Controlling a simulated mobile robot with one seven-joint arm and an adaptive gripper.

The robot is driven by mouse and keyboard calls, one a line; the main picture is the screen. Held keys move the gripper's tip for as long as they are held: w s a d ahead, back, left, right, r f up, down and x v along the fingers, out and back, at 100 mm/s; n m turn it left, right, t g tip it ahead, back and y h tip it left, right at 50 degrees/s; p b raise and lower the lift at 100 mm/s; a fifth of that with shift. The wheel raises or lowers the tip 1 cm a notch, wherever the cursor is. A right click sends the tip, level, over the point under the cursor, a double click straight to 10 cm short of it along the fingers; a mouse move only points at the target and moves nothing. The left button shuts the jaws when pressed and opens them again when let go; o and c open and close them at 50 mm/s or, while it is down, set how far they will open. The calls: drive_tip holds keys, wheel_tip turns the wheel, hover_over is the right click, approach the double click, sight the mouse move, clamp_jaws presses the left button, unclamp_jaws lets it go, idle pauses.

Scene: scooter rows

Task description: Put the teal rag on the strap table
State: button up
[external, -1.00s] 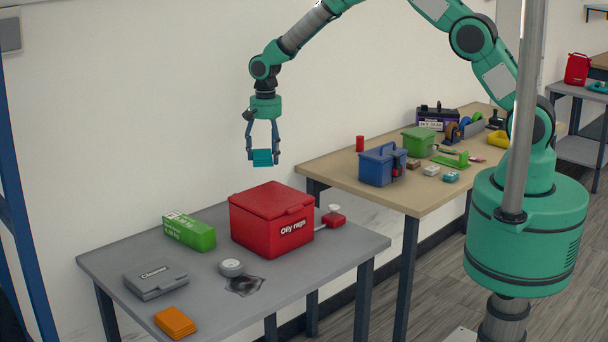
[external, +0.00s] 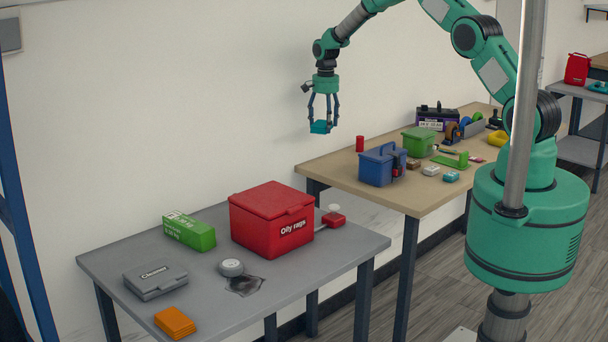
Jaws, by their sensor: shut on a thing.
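My gripper (external: 322,124) is shut on the teal rag (external: 320,127), a small folded teal block. It holds the rag in the air in front of the white wall, above the near-left end of the tan-topped table (external: 335,171). Which table is the strap table is not labelled. The grey table (external: 205,285) stands at the front left, below and to the left of the gripper.
On the grey table are a red "Oily rags" box (external: 268,222), a green box (external: 189,231), a grey case (external: 155,281) and orange cloths (external: 175,322). The tan table holds a blue caddy (external: 381,165), a green bin (external: 417,141), a red can (external: 360,144) and a dark battery-like box (external: 436,117).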

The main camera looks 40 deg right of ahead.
drive_tip(key=d+f, duration=0.5)
drive_tip(key=shift+d+m, duration=0.25)
drive_tip(key=shift+m, duration=0.05)
drive_tip(key=shift+f, duration=0.1)
idle(0.4)
hover_over(334, 165)
drive_tip(key=shift+f, duration=3)
drive_tip(key=shift+f, duration=1.9)
drive_tip(key=shift+f, duration=0.2)
